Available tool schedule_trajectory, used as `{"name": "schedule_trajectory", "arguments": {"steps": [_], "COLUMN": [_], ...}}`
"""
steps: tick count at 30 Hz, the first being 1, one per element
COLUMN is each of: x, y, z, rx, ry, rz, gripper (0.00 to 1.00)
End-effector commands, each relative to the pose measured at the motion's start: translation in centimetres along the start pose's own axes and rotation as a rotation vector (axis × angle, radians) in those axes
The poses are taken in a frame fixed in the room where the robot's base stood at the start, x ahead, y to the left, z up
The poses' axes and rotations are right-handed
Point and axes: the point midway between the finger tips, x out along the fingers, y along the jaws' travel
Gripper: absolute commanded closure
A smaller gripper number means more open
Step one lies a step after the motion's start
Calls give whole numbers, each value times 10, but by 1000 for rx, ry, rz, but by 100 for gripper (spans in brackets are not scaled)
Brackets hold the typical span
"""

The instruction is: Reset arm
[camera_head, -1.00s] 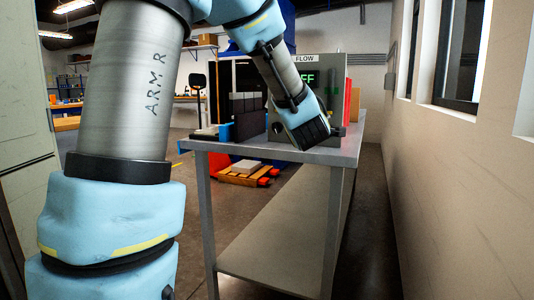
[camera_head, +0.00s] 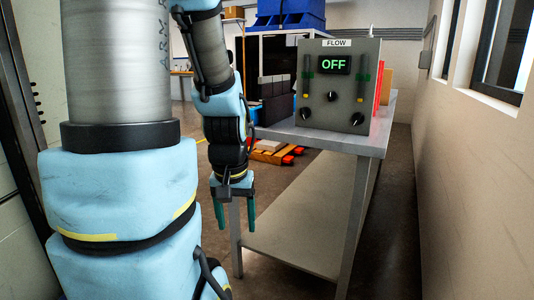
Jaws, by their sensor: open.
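My gripper (camera_head: 235,214) hangs below my bent arm, left of the metal table (camera_head: 360,140), with its fingers pointing down. Its two dark green fingers are apart, with nothing between them. My arm link marked "ARM R" rises on the left of the view. A grey flow panel (camera_head: 338,105) stands on the table. It has a "FLOW" label, a screen reading "OFF" (camera_head: 334,64), and several black knobs. The gripper is apart from the panel.
The table has a lower shelf (camera_head: 300,245). A beige wall with windows (camera_head: 480,150) runs along the right, with a narrow strip of floor beside the table. A blue bin (camera_head: 290,14) is at the back. A wooden pallet with red ends (camera_head: 272,155) lies on the floor behind.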

Motion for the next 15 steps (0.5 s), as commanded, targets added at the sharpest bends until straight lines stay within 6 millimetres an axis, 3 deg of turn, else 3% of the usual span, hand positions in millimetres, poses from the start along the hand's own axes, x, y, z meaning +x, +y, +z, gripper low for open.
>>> {"name": "schedule_trajectory", "arguments": {"steps": [1,15], "x": [-24,-162], "y": [0,1], "z": [-4,-23], "rx": [0,-2], "ry": [0,2], "rz": [0,1], "gripper": [30,30]}}
